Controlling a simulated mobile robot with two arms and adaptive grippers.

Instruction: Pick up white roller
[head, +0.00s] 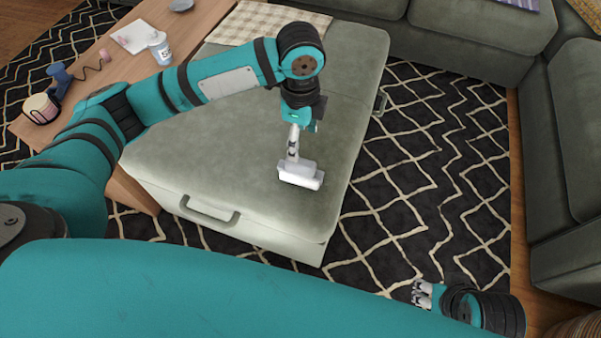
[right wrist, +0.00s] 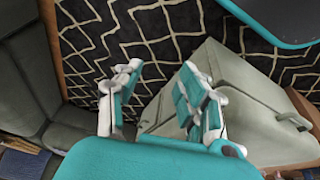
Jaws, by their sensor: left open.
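The white roller (head: 300,176) lies on the grey-green ottoman (head: 230,145), near its front right part. My left gripper (head: 293,150) points down from above, right at the roller's far side. It is open; its fingers overlap the roller in the head view, and I cannot tell whether they touch it. My right gripper (head: 422,294) is low at the right, over the patterned rug and away from the roller. In the right wrist view its two fingers (right wrist: 158,95) stand apart with nothing between them.
A wooden table (head: 180,35) along the ottoman's left side holds a white bottle (head: 159,48), a blue dumbbell-like item (head: 60,78) and a round container (head: 40,108). A checked cloth (head: 262,24) lies on the ottoman's far end. A green sofa (head: 570,120) stands right; open rug (head: 430,170) lies between.

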